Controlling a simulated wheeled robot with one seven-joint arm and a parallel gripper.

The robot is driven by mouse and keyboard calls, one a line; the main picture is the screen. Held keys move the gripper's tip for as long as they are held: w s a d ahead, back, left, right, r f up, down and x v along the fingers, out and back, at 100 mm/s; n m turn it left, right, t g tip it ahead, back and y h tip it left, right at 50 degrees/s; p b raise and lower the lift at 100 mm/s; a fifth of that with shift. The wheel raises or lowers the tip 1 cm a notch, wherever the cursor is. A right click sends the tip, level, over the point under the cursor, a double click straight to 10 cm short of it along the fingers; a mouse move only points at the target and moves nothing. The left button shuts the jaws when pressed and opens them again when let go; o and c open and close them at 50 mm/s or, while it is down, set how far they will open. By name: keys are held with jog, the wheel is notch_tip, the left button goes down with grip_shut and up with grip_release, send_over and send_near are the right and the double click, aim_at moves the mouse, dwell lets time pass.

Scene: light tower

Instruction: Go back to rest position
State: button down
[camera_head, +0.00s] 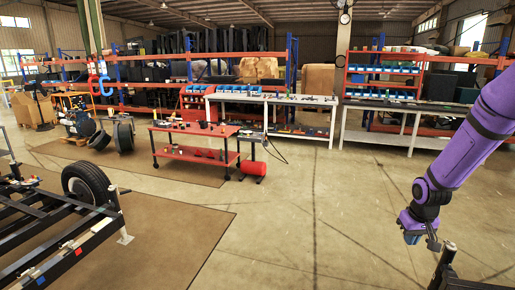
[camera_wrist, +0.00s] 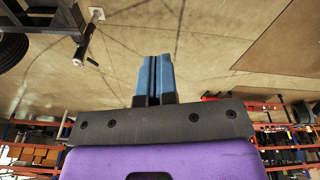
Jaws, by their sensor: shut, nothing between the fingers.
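My purple arm reaches in from the right in the head view. My gripper (camera_head: 412,238) hangs at its end, pointing down over the floor at the lower right. In the wrist view my gripper (camera_wrist: 154,60) shows two blue fingers side by side, pressed together with nothing between them. Bare concrete floor lies beyond the fingertips.
A black trailer frame (camera_head: 52,255) with a wheel (camera_head: 87,184) stands at the lower left. A dark metal post (camera_head: 445,262) stands close to my gripper. A red cart (camera_head: 195,130), workbenches and loaded shelves line the back. The middle floor (camera_head: 300,215) is clear.

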jog(key=s+a+r, duration=0.3)
jog(key=r, duration=0.4)
jog(key=s+a+r+t+h, duration=0.1)
jog(key=s+a+r, duration=0.15)
jog(key=r, duration=0.45)
jog(key=s+a+r, duration=0.3)
jog(key=s+r, duration=0.1)
jog(key=r, duration=0.3)
jog(key=s+a+r+t, duration=0.1)
jog(key=s+a+r, duration=0.2)
jog(key=s, duration=0.6)
jog(key=s+a+r+t+y, duration=0.1)
jog(key=s+a+r, duration=0.3)
jog(key=s+r, duration=0.3)
jog(key=shift+s, duration=1.7)
jog(key=shift+a, duration=0.1)
